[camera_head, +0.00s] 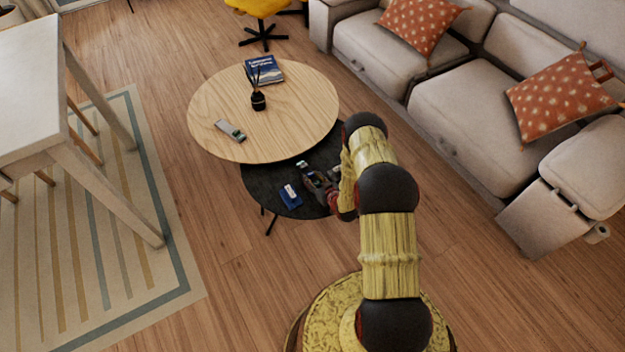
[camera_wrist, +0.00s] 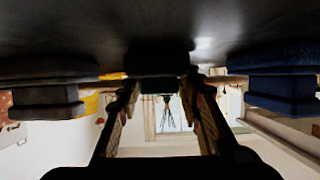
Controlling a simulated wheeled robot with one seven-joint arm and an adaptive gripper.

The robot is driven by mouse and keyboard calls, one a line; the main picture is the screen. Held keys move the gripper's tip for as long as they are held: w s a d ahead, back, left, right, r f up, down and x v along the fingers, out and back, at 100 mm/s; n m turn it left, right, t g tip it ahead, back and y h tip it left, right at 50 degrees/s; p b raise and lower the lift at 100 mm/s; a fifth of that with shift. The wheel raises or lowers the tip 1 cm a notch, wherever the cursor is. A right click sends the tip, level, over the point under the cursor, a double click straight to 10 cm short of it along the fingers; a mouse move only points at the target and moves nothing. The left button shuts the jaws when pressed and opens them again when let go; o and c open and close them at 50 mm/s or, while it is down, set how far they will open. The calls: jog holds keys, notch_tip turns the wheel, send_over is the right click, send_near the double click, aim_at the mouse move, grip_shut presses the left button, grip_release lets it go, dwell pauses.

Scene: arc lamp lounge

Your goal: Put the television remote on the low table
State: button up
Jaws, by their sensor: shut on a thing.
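My gripper (camera_head: 312,175) is low over the black lower round table (camera_head: 262,180). In the wrist view its two fingers (camera_wrist: 160,88) are shut on a dark, block-like thing (camera_wrist: 150,65) close against the dark tabletop. I cannot tell from its face whether this is the television remote. A slim grey object with a greenish end (camera_head: 230,131), remote-like in shape, lies on the pale wooden round table (camera_head: 215,105). A blue flat packet (camera_head: 290,195) lies on the black table, left of my gripper. A small pale object (camera_head: 302,164) shows just beyond my fingertips.
A blue book (camera_head: 264,70) and a dark reed diffuser (camera_head: 258,101) stand on the wooden table, which overhangs part of the black one. A grey sofa (camera_head: 465,115) is on the right. A white table (camera_head: 30,90) is at left. Wooden floor is open in front.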

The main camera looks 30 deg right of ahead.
jog(key=shift+r, duration=0.15)
jog(key=shift+f, duration=0.2)
jog(key=o, duration=1.3)
jog(key=shift+c, duration=0.2)
